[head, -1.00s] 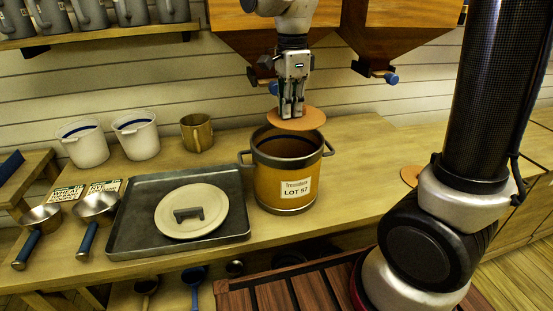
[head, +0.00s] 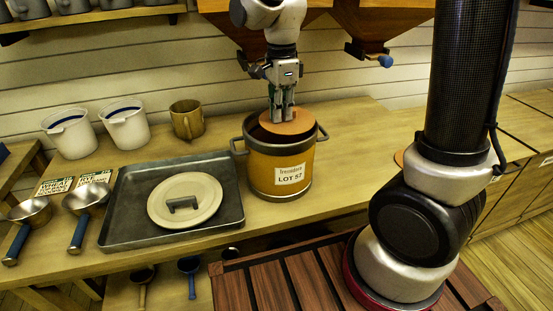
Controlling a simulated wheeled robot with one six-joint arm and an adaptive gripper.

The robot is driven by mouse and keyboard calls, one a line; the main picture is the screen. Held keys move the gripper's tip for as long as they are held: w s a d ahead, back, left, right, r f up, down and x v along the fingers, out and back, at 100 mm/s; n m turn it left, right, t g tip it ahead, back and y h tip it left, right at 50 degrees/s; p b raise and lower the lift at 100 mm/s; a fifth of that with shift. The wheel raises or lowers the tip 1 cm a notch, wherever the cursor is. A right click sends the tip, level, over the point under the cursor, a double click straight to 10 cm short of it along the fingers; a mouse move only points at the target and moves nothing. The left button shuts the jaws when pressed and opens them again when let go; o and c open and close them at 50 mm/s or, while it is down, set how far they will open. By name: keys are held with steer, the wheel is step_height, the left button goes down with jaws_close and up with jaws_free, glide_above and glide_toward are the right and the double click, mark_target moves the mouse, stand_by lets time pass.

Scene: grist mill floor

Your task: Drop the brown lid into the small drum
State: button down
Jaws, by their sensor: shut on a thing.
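The brown lid (head: 291,125) is a flat round disc held level under my gripper (head: 283,119). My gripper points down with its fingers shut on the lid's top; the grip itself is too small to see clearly. The small drum (head: 263,168) is ochre with a grey rim, two side handles and a "LOT 57" label. It stands upright and open on the bench. The lid is over the drum's mouth, around rim height and toward its right side. It hides much of the opening, and I cannot tell whether it touches the rim.
A grey tray (head: 226,207) with a cream handled lid (head: 185,201) lies left of the drum. Two white buckets (head: 70,133), a brass mug (head: 187,119) and two scoops (head: 86,198) stand farther left. Wooden hoppers (head: 386,22) hang above. The bench right of the drum is mostly clear.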

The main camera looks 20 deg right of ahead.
steer(key=c, duration=1.5)
jaws_free()
steer(key=shift+r, duration=0.1)
step_height(320, 180, up, 12)
